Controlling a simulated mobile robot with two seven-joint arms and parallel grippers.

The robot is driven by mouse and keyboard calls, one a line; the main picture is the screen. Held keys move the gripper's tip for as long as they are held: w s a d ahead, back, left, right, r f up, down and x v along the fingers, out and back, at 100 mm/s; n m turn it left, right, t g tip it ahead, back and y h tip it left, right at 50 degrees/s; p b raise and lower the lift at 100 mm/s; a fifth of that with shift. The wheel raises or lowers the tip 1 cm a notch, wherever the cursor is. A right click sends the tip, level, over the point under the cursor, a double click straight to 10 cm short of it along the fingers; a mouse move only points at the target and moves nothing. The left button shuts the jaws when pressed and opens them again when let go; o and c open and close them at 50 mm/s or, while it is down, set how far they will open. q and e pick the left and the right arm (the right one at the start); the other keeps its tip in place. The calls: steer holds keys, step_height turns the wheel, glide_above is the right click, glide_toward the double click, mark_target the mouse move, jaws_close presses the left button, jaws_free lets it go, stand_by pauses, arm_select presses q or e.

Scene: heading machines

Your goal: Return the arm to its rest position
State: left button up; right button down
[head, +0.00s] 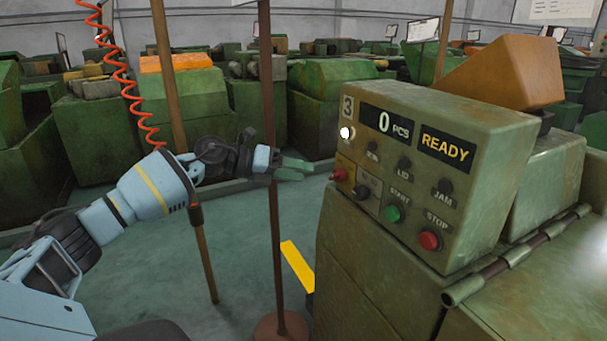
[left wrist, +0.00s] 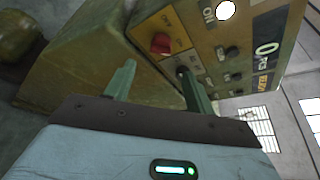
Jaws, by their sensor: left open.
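My left arm (head: 145,190) comes in from the left and reaches toward the green control box (head: 480,128). My left gripper (head: 293,169) is open and empty, just left of the box's front panel. In the left wrist view its two green fingers (left wrist: 158,88) stand apart with nothing between them. The panel's red knob (left wrist: 160,43) and black knob (left wrist: 182,71) show just beyond the fingers there. In the head view the red knob (head: 338,175) is a little right of the fingertips, and I cannot tell the exact gap. My right gripper is not in view.
The panel reads 0 PCS and READY, with a white lamp (head: 347,132) lit, a green start button (head: 393,213) and a red stop button (head: 429,240). A thin brown post (head: 274,230) stands close by the gripper. A red coiled hose (head: 122,75) hangs above the arm.

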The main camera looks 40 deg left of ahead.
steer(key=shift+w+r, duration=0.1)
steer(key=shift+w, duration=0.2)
arm_select(q)
steer(key=s+d+f+n+t+p, duration=0.15)
steer(key=s+d+f+n, duration=0.25)
steer(key=d+f+n, duration=0.5)
steer(key=s+d+f+n+t+p, duration=0.1)
steer(key=s+d+f+n+t, duration=0.1)
steer(key=s+d+f+n, duration=0.65)
steer(key=s+d+f+n+g+y+p, duration=0.1)
steer(key=s+d+f+n+g+y, duration=0.2)
steer(key=s+f+n, duration=0.4)
steer(key=s+d+f+n+g+y+p, duration=0.2)
steer(key=s+f+n, duration=0.6)
steer(key=s+f, duration=0.5)
steer(key=s+d+g+y, duration=0.1)
steer(key=s+d+y, duration=0.1)
steer(key=s, duration=0.6)
steer(key=shift+d+f, duration=0.2)
steer(key=shift+d, duration=0.1)
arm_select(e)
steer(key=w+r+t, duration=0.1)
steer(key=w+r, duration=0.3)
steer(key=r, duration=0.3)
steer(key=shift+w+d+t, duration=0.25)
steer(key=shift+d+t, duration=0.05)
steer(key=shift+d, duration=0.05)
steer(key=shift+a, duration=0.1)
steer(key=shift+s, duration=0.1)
